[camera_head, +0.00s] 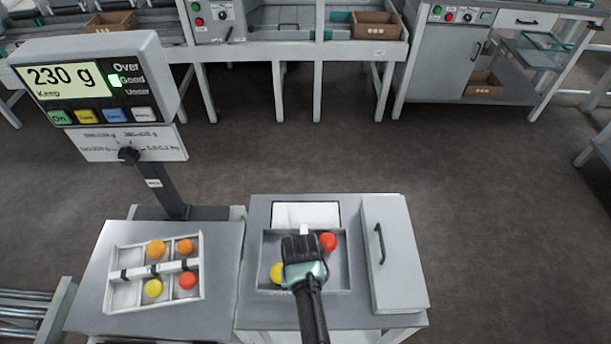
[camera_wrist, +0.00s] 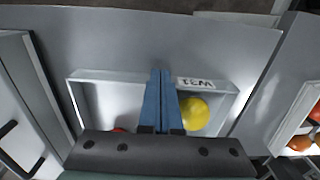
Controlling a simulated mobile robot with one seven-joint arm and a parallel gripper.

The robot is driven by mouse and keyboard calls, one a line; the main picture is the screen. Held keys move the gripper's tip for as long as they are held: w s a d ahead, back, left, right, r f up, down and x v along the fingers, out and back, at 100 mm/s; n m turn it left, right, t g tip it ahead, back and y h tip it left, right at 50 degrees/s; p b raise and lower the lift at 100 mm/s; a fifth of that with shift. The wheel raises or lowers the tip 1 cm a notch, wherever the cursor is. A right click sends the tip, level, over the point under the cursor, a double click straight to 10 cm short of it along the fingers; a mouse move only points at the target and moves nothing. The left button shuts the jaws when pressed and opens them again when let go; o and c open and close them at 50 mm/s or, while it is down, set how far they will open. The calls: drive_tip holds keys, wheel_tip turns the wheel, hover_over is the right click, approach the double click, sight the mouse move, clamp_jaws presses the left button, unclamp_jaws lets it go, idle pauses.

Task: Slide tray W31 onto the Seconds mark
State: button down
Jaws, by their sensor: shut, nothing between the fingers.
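Tray W31 (camera_head: 341,277) is a shallow grey tray on the middle table, holding a yellow tomato (camera_head: 277,273) at left and a red one (camera_head: 328,242) at right. In the wrist view, its wall carries an upside-down W31 label (camera_wrist: 196,83). My gripper (camera_head: 302,250) is over the tray, pointing down. Its blue fingers (camera_wrist: 160,74) are shut and empty, with their tips by the labelled wall; I cannot tell whether they touch it. A white rectangle (camera_head: 306,214) lies just beyond the tray; no Seconds lettering is readable there.
A grey lidded box with a handle (camera_head: 400,252) stands right of the tray. A scale platform (camera_head: 90,300) at left bears a divided tray (camera_head: 202,240) of several tomatoes. The scale display (camera_head: 62,78) reads 230 g, Good lit. Open floor lies beyond the tables.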

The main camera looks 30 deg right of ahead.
drive_tip(key=w+d+b, duration=0.2)
drive_tip(key=w+b, duration=0.1)
drive_tip(key=w+d+b, duration=0.1)
drive_tip(key=w, duration=0.1)
drive_tip(key=shift+d+f, duration=0.2)
drive_tip(key=shift+d, duration=0.15)
drive_tip(key=shift+w+d+r+b, duration=0.2)
drive_tip(key=shift+w+d+b, duration=0.15)
drive_tip(key=shift+w+b, duration=0.15)
drive_tip(key=shift+s, duration=0.1)
